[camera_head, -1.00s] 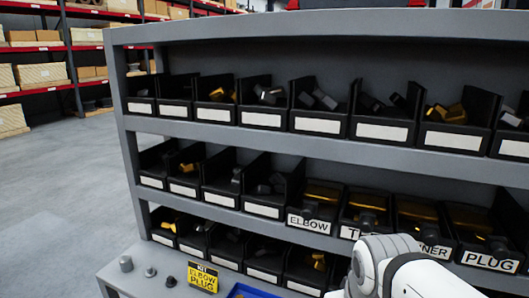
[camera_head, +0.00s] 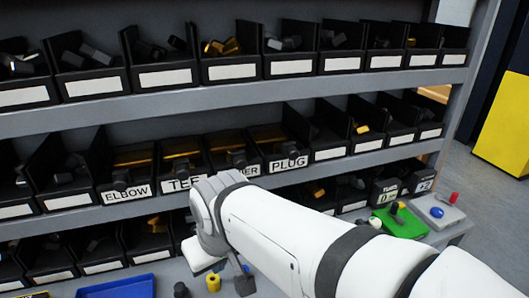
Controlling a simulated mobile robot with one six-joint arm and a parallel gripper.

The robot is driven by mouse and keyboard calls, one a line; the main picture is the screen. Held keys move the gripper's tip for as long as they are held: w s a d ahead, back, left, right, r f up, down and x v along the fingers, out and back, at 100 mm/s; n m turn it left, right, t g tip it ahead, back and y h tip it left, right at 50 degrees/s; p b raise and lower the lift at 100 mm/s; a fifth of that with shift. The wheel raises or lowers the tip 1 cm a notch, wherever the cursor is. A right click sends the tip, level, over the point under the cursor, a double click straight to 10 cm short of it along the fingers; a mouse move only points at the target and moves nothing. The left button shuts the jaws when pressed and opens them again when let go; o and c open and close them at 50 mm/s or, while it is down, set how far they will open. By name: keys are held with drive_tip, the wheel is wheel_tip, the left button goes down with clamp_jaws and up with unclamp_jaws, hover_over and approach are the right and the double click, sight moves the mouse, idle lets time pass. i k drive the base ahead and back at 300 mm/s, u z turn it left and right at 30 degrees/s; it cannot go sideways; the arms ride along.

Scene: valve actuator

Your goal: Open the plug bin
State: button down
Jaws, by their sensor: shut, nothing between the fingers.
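The plug bin (camera_head: 289,164) is a black bin with a white PLUG label, on the middle shelf right of centre. A yellow-gold strip shows across its top, with a dark knob at its front. My white arm comes in from the lower right. My gripper (camera_head: 205,262) is at the arm's far end, below and left of the plug bin and apart from it. It is shut and empty, its fingers partly hidden by the wrist.
The elbow bin (camera_head: 126,192) and tee bin (camera_head: 184,182) stand left of the plug bin; the label between is partly hidden by my arm. A blue tray (camera_head: 115,287), a yellow fitting (camera_head: 213,283) and a green base (camera_head: 400,222) are on the lower ledge.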

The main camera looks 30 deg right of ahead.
sight(293, 155)
drive_tip(key=z, duration=0.75)
drive_tip(key=k, duration=0.65)
drive_tip(key=z, duration=0.25)
drive_tip(key=i, duration=0.5)
drive_tip(key=z, duration=0.4)
drive_tip(key=k, duration=0.75)
drive_tip(key=u, duration=0.2)
drive_tip(key=i, duration=0.5)
drive_tip(key=u, duration=0.05)
